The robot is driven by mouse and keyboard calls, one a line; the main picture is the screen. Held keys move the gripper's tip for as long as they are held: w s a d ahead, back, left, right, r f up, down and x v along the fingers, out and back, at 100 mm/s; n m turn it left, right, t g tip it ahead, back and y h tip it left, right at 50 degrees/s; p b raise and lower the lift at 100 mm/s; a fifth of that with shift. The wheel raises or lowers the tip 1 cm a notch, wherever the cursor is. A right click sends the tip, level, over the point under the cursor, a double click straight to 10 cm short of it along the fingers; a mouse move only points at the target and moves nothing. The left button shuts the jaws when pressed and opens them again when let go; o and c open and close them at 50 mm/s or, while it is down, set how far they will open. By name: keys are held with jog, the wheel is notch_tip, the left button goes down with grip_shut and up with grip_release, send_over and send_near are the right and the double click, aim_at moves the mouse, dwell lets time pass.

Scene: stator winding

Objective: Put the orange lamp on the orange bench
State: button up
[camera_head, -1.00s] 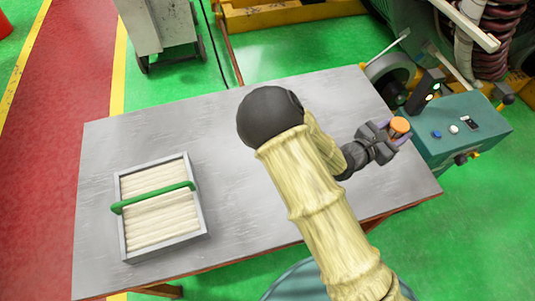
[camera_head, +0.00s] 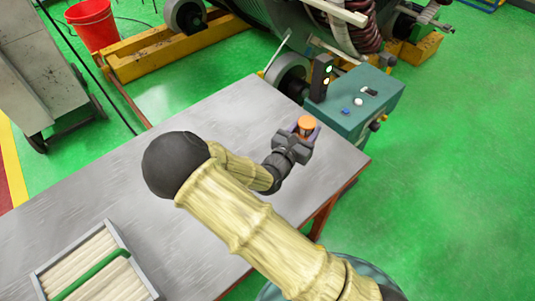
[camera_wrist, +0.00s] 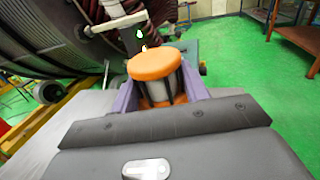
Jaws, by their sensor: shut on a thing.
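The orange lamp (camera_head: 306,122) has a round orange cap and a grey middle. It is upright between the purple fingers of my gripper (camera_head: 304,131), over the right end of the grey table. In the wrist view the lamp (camera_wrist: 154,66) fills the space between the fingers of my gripper (camera_wrist: 158,92), which is shut on it. Its lower part is partly hidden. A brown-orange bench (camera_wrist: 298,36) stands far off at the upper right of the wrist view; I cannot tell for sure that it is the orange bench. No such bench shows in the head view.
The grey-topped table (camera_head: 225,115) lies under my arm, with a tray (camera_head: 120,238) of pale rods and a green handle at its left. A teal control box (camera_head: 355,100) and a large machine stand beyond its far right edge. Green floor at the right is clear.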

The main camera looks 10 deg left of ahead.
jog(key=shift+f+p, duration=0.3)
jog(key=shift+f, duration=2.55)
jog(key=shift+f, duration=2.1)
jog(key=shift+f, duration=0.1)
jog(key=o, duration=1.2)
